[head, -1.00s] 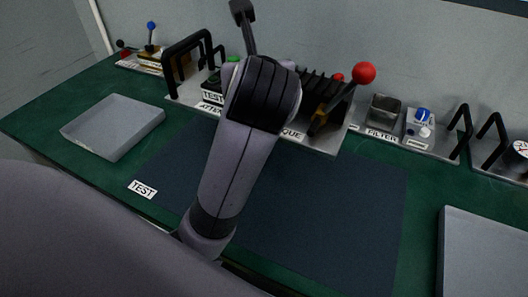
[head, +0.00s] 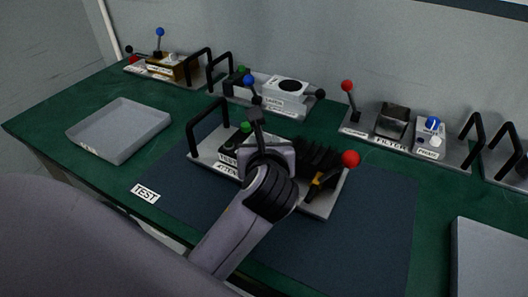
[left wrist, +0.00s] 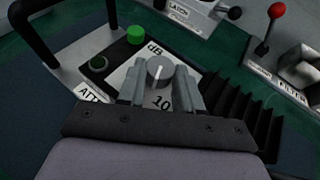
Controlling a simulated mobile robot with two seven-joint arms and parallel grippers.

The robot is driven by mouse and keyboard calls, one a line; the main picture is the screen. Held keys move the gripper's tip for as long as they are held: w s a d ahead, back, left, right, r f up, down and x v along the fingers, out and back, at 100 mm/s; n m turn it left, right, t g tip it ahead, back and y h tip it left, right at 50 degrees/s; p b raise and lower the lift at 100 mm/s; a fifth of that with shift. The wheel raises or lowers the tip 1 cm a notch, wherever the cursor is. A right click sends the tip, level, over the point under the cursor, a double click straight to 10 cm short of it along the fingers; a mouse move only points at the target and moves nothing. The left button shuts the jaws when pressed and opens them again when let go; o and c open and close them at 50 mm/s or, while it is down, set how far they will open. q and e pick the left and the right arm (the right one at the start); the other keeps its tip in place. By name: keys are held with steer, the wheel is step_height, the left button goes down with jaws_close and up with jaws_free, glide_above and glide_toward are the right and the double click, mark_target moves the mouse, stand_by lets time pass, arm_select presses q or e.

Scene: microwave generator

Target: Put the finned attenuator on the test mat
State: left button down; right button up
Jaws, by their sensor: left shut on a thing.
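The finned attenuator (head: 318,158) is a light plate with black fins, a dB knob, a green button, a black handle and a red-ball lever. My right gripper is out of view.
Another module (head: 290,88) with a black handle stands behind the attenuator. The FILTER module (head: 392,122) is at the back right. An empty grey tray (head: 120,130) lies at left, and a grey panel (head: 490,255) at front right. The mat's right part is clear.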

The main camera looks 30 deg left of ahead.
arm_select(q)
steer(key=shift+f, duration=0.75)
steer(key=c, duration=1.2)
jaws_free()
steer(key=shift+f, duration=0.2)
steer(key=o, duration=0.4)
steer(key=shift+o, duration=0.2)
steer(key=shift+r, duration=0.1)
